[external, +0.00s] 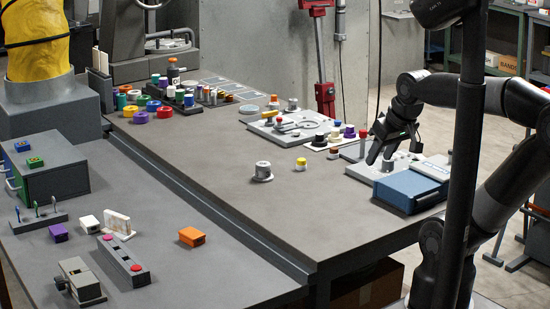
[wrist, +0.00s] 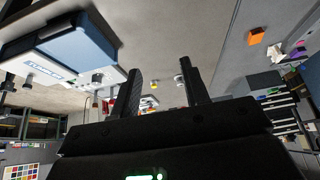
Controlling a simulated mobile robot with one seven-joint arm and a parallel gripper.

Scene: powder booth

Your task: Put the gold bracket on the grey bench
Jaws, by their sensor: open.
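I cannot pick out a gold bracket for certain in either view. A small yellow-topped piece (external: 301,164) stands on the grey bench (external: 225,155), and a yellow spot (wrist: 154,85) shows far off between my fingers in the wrist view. My gripper (external: 392,154) is at the bench's right end, above a pale plate and beside the blue box. In the wrist view my gripper (wrist: 160,84) has its two dark fingers apart, with nothing held between them.
The blue box (external: 410,190) stands at the bench's right edge. A grey-white knob (external: 262,171) is near the middle. Pale plates with knobs (external: 290,124) and coloured spools (external: 165,112) lie farther back. An orange block (external: 192,237) is on the lower left surface. The bench's front middle is clear.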

